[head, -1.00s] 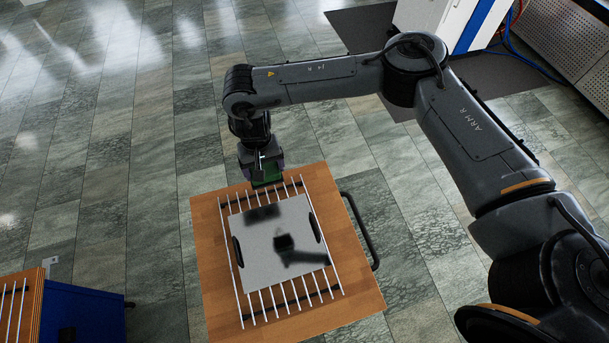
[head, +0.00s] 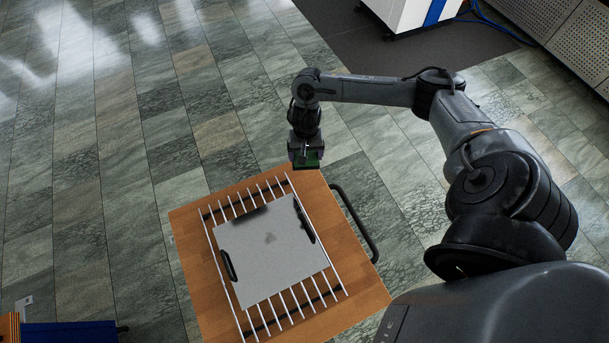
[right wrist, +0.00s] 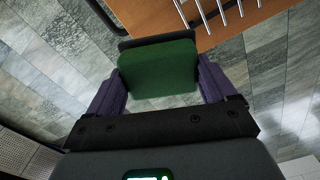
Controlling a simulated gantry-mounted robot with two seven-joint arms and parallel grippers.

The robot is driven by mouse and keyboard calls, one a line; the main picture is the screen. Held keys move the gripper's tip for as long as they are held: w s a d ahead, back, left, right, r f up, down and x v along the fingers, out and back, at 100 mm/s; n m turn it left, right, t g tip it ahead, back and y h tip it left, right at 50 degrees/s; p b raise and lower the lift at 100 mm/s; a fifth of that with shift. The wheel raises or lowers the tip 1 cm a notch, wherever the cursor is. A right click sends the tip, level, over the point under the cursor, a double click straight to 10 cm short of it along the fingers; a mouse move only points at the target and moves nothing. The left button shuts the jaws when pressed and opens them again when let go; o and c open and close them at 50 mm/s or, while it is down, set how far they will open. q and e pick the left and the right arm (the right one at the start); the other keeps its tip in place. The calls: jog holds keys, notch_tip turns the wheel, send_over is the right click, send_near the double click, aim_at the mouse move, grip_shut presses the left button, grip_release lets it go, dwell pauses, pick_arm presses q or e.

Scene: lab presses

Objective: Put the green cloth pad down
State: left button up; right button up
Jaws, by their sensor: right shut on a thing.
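The green cloth pad (head: 309,158) is held by my right gripper (head: 306,163) at the far edge of the wooden cart top (head: 349,290). In the right wrist view the green pad (right wrist: 158,68) sits between the two purple-grey fingers of my right gripper (right wrist: 160,80), which are shut on it. A dark piece shows along the pad's far side. In that view the pad is over the floor, with the cart edge beyond it. My left gripper is in neither view.
A grey plate (head: 270,255) with two black handles lies on a rack of metal rods (head: 214,247) on the cart. A black push handle (head: 357,222) stands off the cart's right side. A blue cabinet (head: 70,333) is at lower left. The floor beyond the cart is clear.

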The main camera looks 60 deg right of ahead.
jog(key=s+d+f+b, duration=0.2)
jog(key=s+d+f, duration=0.2)
jog(key=s+f, duration=0.55)
jog(key=w+f, duration=0.1)
jog(key=w, duration=0.2)
jog(key=w+a+f+b, duration=0.1)
jog(key=w+f, duration=0.1)
jog(key=w, duration=0.1)
jog(key=w+a+f+b, duration=0.1)
jog(key=w+f, duration=0.1)
jog(key=w, duration=0.1)
jog(key=shift+w, duration=0.25)
notch_tip(320, 180, down, 3)
jog(key=shift+f+b, duration=0.1)
jog(key=shift+b, duration=0.3)
jog(key=shift+f, duration=0.35)
jog(key=o, duration=0.8)
jog(key=shift+f, duration=0.1)
